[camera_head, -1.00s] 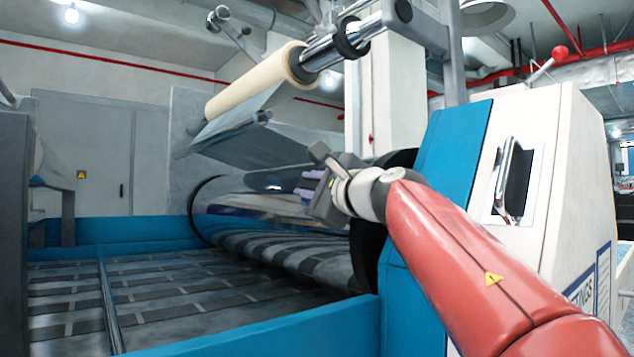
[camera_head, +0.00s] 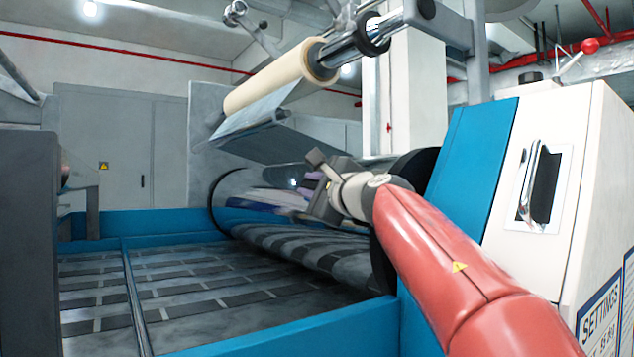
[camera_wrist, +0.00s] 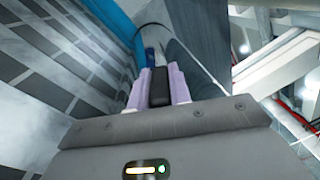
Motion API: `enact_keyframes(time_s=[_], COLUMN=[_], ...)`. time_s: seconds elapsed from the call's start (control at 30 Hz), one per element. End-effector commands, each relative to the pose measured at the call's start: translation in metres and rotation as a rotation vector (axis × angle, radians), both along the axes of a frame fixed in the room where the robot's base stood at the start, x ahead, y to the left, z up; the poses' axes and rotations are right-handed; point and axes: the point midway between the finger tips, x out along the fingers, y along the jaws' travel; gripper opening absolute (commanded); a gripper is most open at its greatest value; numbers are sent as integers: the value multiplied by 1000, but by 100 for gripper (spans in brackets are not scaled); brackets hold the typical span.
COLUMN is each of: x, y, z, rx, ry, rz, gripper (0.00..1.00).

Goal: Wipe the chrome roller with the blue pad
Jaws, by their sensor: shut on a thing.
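The chrome roller (camera_head: 262,186) lies across the machine, shiny and mirror-like, above the dark patterned belt. Its right part is hidden behind my gripper and arm. My gripper (camera_head: 309,190), with lilac fingers, is at the roller's right half. In the wrist view my gripper (camera_wrist: 160,84) is shut, with a dark block between the fingers. A small bit of the blue pad (camera_wrist: 150,57) shows just past the fingertips. The roller (camera_wrist: 196,68) curves close beyond them. I cannot tell whether the pad touches it.
A cream film roll (camera_head: 270,78) hangs above the roller, with a film sheet running down below it. The blue frame rail (camera_head: 290,330) and the white and blue side housing (camera_head: 500,180) bound the machine at the front and right. The belt (camera_head: 190,290) is bare.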

Motion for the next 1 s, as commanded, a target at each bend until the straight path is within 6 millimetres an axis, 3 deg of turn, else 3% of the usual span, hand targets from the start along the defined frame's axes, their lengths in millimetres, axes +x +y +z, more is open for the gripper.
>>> enact_keyframes(time_s=[0.17,0.47,1.0], x=[11,11,-15], y=[8,9,47], z=[1,1,26], rx=[0,1,2], ry=[2,1,1], rz=[-1,0,3], gripper=[0,0,0])
